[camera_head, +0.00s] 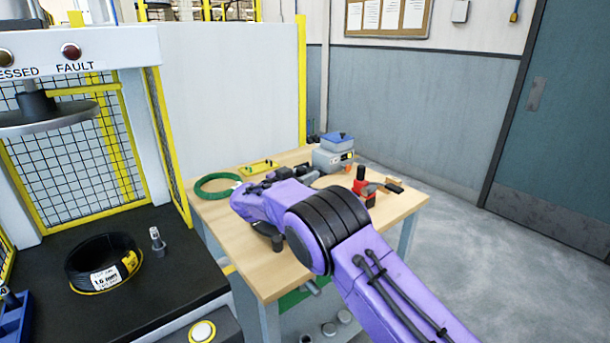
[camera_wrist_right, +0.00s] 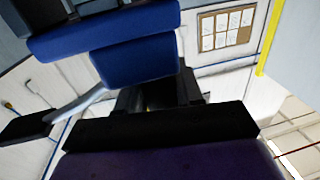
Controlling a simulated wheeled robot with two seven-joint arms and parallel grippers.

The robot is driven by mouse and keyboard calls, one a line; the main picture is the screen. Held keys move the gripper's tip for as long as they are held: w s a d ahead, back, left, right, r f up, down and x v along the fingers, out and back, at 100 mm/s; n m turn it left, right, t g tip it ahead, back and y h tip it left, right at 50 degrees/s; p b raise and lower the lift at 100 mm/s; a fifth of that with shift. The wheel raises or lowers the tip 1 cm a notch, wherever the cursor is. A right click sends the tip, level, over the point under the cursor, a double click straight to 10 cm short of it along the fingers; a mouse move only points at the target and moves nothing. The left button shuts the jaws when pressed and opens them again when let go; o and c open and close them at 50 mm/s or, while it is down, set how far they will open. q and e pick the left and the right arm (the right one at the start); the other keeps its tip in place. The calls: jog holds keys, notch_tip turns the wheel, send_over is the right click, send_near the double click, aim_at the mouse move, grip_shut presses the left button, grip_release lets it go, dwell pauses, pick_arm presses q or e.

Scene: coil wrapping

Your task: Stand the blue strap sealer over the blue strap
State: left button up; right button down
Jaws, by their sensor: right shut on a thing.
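My right gripper (camera_head: 288,174) is over the work table in the head view, mostly hidden behind my purple arm. In the right wrist view the gripper (camera_wrist_right: 162,95) is shut on the blue strap sealer (camera_wrist_right: 135,62). The sealer is a blocky blue tool with a grey lever that ends in a black grip at the left. In the head view I cannot pick the sealer out clearly. I cannot make out the blue strap in either view. A black coil (camera_head: 103,264) with a white label lies on the dark machine bed at the left. My left gripper is not in view.
The wooden table (camera_head: 222,217) holds a green ring (camera_head: 217,185), a yellow tray (camera_head: 258,167), a grey device with a blue top (camera_head: 333,156) and a red tool (camera_head: 360,180). A small metal fitting (camera_head: 157,241) stands beside the coil. A press head (camera_head: 47,118) hangs above the bed.

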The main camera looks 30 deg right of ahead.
jog(key=shift+f, duration=0.1)
jog(key=shift+f, duration=0.4)
jog(key=c, duration=0.7)
grip_release()
jog(key=shift+s, duration=0.1)
jog(key=shift+c, duration=0.2)
jog(key=shift+r, duration=0.15)
jog(key=b+v, duration=0.2)
jog(key=v, duration=1)
jog(key=shift+r, duration=0.5)
